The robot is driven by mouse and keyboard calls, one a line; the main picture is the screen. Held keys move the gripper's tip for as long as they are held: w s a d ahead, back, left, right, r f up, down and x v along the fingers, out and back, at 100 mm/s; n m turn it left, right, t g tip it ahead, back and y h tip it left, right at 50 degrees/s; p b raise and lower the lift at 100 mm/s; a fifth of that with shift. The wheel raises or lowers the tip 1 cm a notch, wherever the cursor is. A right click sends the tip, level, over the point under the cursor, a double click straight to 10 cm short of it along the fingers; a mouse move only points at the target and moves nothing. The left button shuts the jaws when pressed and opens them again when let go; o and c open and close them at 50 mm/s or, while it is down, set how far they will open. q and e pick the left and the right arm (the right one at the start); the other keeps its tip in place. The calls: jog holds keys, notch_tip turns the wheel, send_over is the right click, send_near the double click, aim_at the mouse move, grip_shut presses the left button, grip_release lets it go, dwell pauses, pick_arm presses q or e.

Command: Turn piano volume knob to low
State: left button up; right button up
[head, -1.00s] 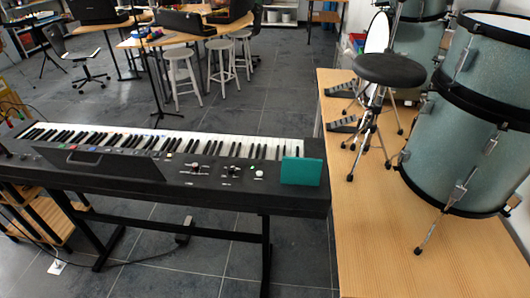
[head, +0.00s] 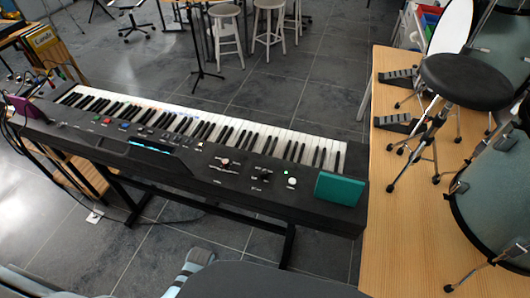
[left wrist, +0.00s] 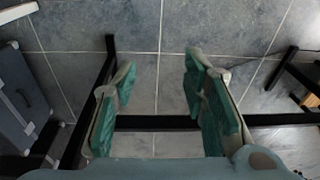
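The black electric piano (head: 110,140) stands on a black stand and runs across the head view. Its top panel has several small controls. A pale round knob (head: 292,182) sits near the right end, with darker controls (head: 225,162) to its left. Their labels are too small to read, so I cannot tell which is the volume knob. In the left wrist view my left gripper (left wrist: 155,78) is open and empty, with teal pads apart above the floor and stand bars. A grey part, seemingly of it, shows at the bottom of the head view. My right gripper is not in view.
A teal box (head: 340,189) sits on the piano's right end. A wooden platform (head: 410,230) with a black stool (head: 467,80) and drums stands close on the right. Cables and a purple object (head: 24,106) are at the piano's left end. Grey tiled floor lies behind.

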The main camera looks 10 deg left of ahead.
pick_arm(q)
jog(key=w+d+r+p, duration=0.1)
jog(key=w+r+p, duration=0.1)
jog(key=w+r, duration=0.45)
jog(key=w+d+r+p, duration=0.1)
jog(key=w+r, duration=0.2)
jog(key=r, duration=0.6)
notch_tip(320, 180, up, 28)
jog(key=g+p, duration=0.1)
jog(key=p, duration=0.2)
send_over(262, 171)
jog(key=shift+m+h, duration=0.3)
jog(key=shift+m, duration=0.1)
notch_tip(262, 171, down, 14)
jog(key=b, duration=0.2)
jog(key=shift+b, duration=0.4)
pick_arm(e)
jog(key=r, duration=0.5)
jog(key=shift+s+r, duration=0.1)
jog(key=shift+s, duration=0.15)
pick_arm(q)
grip_shut()
